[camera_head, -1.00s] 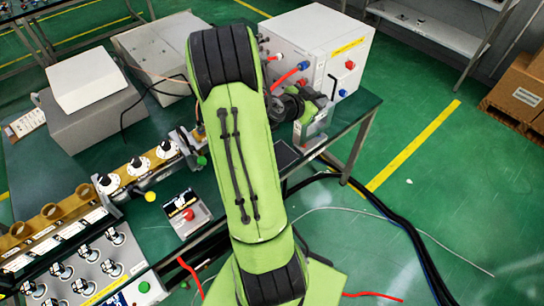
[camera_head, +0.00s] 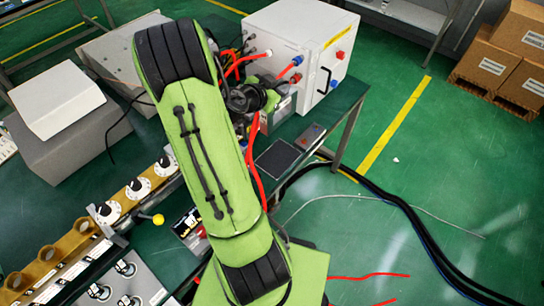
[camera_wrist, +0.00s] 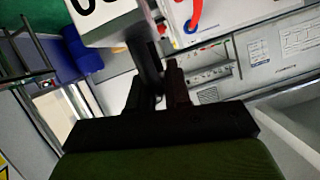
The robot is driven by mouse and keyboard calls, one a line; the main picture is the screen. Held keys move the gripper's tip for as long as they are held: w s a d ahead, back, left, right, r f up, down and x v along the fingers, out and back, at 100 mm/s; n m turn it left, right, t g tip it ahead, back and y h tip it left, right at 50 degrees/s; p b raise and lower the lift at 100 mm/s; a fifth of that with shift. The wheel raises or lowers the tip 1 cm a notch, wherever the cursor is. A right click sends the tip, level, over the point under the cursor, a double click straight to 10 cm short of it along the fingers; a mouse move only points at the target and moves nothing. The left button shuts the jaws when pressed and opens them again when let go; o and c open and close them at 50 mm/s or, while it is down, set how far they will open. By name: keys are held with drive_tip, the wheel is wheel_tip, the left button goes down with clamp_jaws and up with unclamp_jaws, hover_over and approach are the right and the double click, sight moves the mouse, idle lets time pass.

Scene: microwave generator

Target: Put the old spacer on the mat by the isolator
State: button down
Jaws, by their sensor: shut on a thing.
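A dark square mat (camera_head: 278,159) lies flat near the right end of the green table. A small grey box with a red spot (camera_head: 311,136) sits just beyond it; I cannot tell whether this is the isolator. In the wrist view my gripper (camera_wrist: 154,84) is shut on a dark, narrow piece (camera_wrist: 146,58), which I take for the old spacer, seen nearly edge-on. In the head view my green arm reaches over the table, and the fingertips and held piece cannot be made out. The mat is bare, to the right of my arm.
A white cabinet (camera_head: 301,52) with red and blue connectors stands behind the mat. White knobs (camera_head: 139,188) on a brass rail and a yellow ball (camera_head: 158,219) are left of my arm. Red cable (camera_head: 253,160) runs beside the arm. Black cables (camera_head: 398,212) lie on the floor.

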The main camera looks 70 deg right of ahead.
sight(280, 113)
drive_tip(key=shift+f, duration=0.35)
drive_tip(key=shift+s+f+b, duration=0.35)
drive_tip(key=shift+f+b, duration=0.05)
drive_tip(key=shift+b, duration=0.25)
drive_tip(key=shift+w+f+b, duration=0.15)
drive_tip(key=shift+f+b, duration=0.65)
wheel_tip(280, 113, down, 7)
drive_tip(key=b, duration=0.6)
drive_tip(key=shift+r+b, duration=0.15)
drive_tip(key=shift+b, duration=0.25)
wheel_tip(280, 113, down, 10)
drive_tip(key=b, duration=0.2)
drive_tip(key=c, duration=1.1)
unclamp_jaws()
